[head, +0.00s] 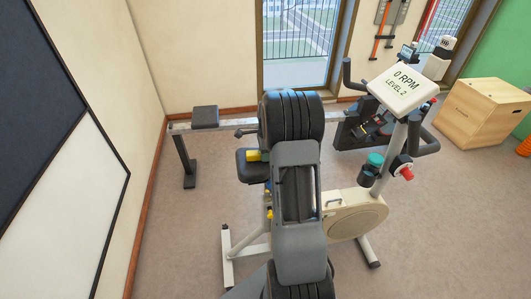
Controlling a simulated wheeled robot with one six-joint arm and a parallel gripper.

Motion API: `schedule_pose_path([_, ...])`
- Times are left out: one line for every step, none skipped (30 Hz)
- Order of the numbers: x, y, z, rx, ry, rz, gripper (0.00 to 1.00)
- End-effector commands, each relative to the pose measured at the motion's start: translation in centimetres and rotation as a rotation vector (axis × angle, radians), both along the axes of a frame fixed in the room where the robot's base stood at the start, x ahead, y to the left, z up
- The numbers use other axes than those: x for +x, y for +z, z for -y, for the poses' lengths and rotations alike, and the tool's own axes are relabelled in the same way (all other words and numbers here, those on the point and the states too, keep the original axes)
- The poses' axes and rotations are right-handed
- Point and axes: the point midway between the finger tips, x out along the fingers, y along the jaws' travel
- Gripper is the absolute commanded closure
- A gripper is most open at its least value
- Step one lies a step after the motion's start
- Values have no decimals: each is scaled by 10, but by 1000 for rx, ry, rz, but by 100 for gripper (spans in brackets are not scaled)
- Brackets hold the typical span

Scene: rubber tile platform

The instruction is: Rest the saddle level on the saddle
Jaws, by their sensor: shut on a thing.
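The exercise bike's dark saddle (251,172) shows left of my arm; its right part is hidden behind the arm. A small yellow block (253,156), which looks like the saddle level, sticks out from behind my arm at the saddle's top. Its right end is hidden. I cannot tell whether it touches the saddle or is held just above it. My arm fills the middle of the view from the bottom edge up, and my gripper is hidden behind it. How the gripper stands to the block does not show.
The bike's console (402,88) and handlebars rise to the right, with a teal-lidded bottle (373,164) below them. A rowing machine with a dark seat (205,117) lies behind. A wooden box (484,112) stands far right. The floor at left is clear.

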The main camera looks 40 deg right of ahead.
Motion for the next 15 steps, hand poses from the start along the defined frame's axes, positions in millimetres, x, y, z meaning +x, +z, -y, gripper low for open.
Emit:
schedule_pose_path([0, -1, 0, 0, 0, 0, 92])
schedule_pose_path([0, -1, 0, 0, 0, 0, 92])
schedule_pose_path([0, -1, 0, 0, 0, 0, 92])
schedule_pose_path([0, -2, 0, 0, 0, 0, 92])
schedule_pose_path([0, -2, 0, 0, 0, 0, 92])
schedule_pose_path([0, -3, 0, 0, 0, 0, 92])
schedule_pose_path([0, -4, 0, 0, 0, 0, 92])
schedule_pose_path([0, -4, 0, 0, 0, 0, 92])
schedule_pose_path([0, -5, 0, 0, 0, 0, 92])
schedule_pose_path([0, -6, 0, 0, 0, 0, 92])
schedule_pose_path([0, -6, 0, 0, 0, 0, 92])
schedule_pose_path([0, -7, 0, 0, 0, 0, 92])
schedule_pose_path([0, -8, 0, 0, 0, 0, 92])
schedule_pose_path([0, -8, 0, 0, 0, 0, 92])
schedule_pose_path([0, -7, 0, 0, 0, 1, 62])
